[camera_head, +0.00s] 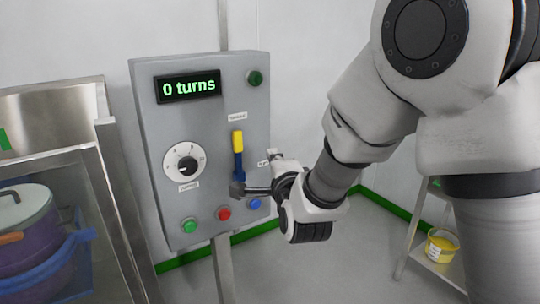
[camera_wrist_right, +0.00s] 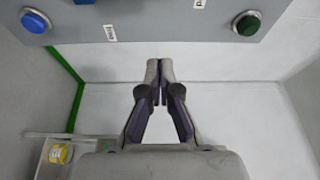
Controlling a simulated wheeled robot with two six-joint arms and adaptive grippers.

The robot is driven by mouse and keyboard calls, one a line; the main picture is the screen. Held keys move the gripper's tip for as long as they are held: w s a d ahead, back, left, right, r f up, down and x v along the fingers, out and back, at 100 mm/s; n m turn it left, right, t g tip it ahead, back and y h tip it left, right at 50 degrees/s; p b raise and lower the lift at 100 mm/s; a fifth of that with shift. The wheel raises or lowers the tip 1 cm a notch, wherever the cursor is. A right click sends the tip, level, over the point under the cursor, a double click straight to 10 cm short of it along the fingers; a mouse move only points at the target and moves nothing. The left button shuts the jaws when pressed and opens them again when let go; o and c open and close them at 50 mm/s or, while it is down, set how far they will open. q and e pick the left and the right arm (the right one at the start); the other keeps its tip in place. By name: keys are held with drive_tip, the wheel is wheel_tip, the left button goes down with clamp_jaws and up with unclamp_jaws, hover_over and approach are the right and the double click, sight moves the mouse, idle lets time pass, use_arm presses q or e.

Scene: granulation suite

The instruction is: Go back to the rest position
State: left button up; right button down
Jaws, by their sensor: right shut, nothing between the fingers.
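My right gripper (camera_head: 240,190) reaches in from the right in the head view, its fingertips in front of the lower part of the grey control panel (camera_head: 215,130). In the right wrist view the gripper (camera_wrist_right: 159,66) is shut and empty, with its fingertips together just below the panel's edge. The panel shows a display (camera_head: 188,87) reading "0 turns", a dial (camera_head: 184,163), and a lever (camera_head: 238,150) with a yellow upper part and blue lower part. The fingertips overlap the lever's lower end in the head view; I cannot tell whether they touch. My left gripper is not in view.
The panel has green (camera_head: 189,226), red (camera_head: 224,214) and blue (camera_head: 254,204) buttons, and a dark green one (camera_head: 255,77). A steel cabinet (camera_head: 108,180) with a pot (camera_head: 28,235) stands left. A shelf (camera_head: 440,262) with a yellow tub (camera_head: 440,246) stands right.

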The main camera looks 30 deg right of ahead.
drive_tip(key=shift+a, duration=0.25)
drive_tip(key=shift+d, duration=0.1)
